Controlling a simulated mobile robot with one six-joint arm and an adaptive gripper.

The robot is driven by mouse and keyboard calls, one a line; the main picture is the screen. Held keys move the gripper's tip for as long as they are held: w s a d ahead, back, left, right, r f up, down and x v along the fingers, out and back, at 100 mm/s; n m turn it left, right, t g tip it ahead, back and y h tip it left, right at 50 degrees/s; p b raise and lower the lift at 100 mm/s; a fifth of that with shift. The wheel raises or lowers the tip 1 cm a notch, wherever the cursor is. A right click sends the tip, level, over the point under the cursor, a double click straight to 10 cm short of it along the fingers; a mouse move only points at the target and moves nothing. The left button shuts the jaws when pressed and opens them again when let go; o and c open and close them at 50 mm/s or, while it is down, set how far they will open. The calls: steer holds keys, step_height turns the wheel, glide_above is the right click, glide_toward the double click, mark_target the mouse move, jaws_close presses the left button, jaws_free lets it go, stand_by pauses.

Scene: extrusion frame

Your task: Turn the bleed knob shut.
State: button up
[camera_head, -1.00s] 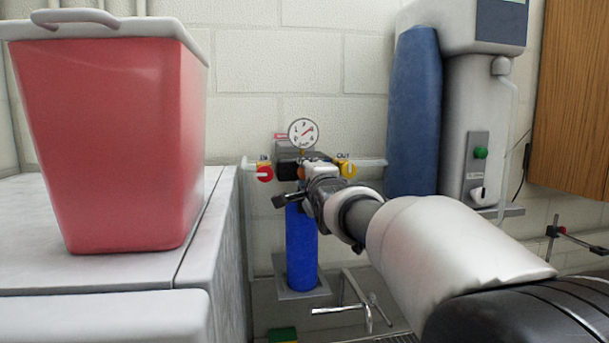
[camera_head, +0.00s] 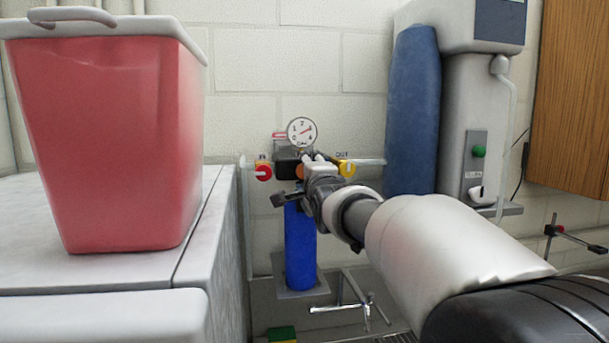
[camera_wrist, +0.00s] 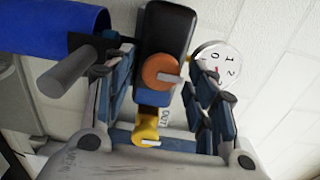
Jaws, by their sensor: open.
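The orange knob (camera_wrist: 160,71), with a pale pointer, sits on the black filter head (camera_wrist: 168,28) in the wrist view; I take it as the bleed knob. In the head view a bit of the orange knob (camera_head: 301,172) shows, partly hidden behind my gripper (camera_head: 312,172). In the wrist view my gripper (camera_wrist: 158,75) is open, with one finger on each side of the orange knob and gaps between. I cannot tell how deep the fingertips reach. The yellow knob (camera_wrist: 145,131), near an "OUT" label, lies lower between the fingers in that picture.
A gauge (camera_head: 301,131) stands above the head, close to my right finger in the wrist view. A red knob (camera_head: 263,172) is at left, a blue canister (camera_head: 300,248) below. A red bin (camera_head: 110,140) stands left; a blue cylinder (camera_head: 413,110) hangs right.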

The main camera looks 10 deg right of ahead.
steer(key=s, duration=1.2)
steer(key=s+f+n+g+b, duration=0.5)
steer(key=s+f+n, duration=0.4)
steer(key=s+f, duration=0.8)
steer(key=s+f+n+g+b, duration=0.6)
steer(key=s+f, duration=1.1)
steer(key=f, duration=0.7)
steer(key=n+g, duration=0.2)
steer(key=n, duration=0.1)
steer(key=shift+s+a, duration=0.15)
steer(key=shift+s, duration=0.25)
